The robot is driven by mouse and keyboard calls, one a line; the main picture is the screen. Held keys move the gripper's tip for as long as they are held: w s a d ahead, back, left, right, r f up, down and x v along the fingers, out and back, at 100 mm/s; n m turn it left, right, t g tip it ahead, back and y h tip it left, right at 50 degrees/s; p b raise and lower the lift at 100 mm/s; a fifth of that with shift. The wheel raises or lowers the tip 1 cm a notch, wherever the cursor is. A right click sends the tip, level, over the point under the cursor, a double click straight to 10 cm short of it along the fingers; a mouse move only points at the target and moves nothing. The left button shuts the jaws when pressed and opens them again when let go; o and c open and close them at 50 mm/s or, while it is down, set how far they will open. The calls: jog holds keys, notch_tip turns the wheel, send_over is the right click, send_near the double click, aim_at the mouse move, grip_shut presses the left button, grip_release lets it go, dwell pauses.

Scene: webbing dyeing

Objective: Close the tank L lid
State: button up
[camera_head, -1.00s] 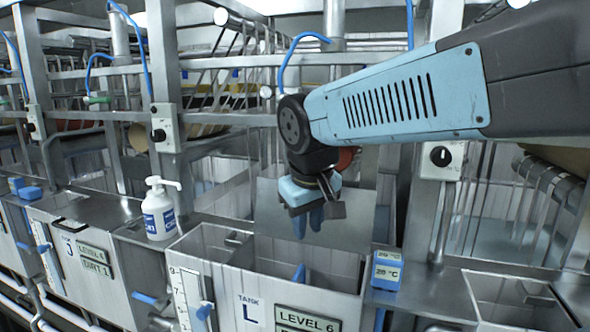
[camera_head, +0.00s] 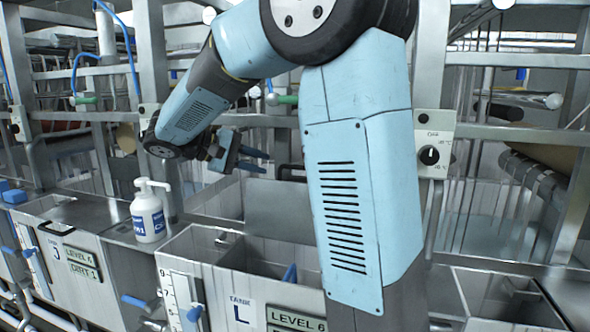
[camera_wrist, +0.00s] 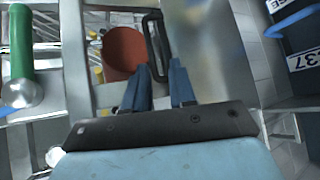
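Tank L (camera_head: 205,285) is a metal tank at the lower middle of the head view, with its top open. Its lid (camera_head: 280,208) is a grey metal panel standing raised at the back of the tank, partly hidden by my arm. A dark handle (camera_head: 291,172) shows at the lid's upper edge. In the wrist view, the black loop handle (camera_wrist: 153,50) is just beyond my fingertips, with the lid's grey face (camera_wrist: 207,50) to its right. In the head view, my gripper (camera_head: 246,158) is left of the handle.
A white pump bottle (camera_head: 148,212) stands on the ledge left of tank L. Tank J (camera_head: 75,270) is farther left. A control box with a black knob (camera_head: 432,150) is on the post at right. Metal frame bars surround the lid. A green-handled bar (camera_wrist: 22,50) shows at the wrist view's left.

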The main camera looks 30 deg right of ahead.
aim_at(298, 168)
jog(key=shift+h, duration=0.6)
jog(key=x, duration=0.4)
jog(key=w+x, duration=0.1)
jog(key=x, duration=0.3)
jog(key=w+x, duration=0.1)
jog(key=x, duration=0.3)
jog(key=shift+d, duration=0.15)
grip_shut()
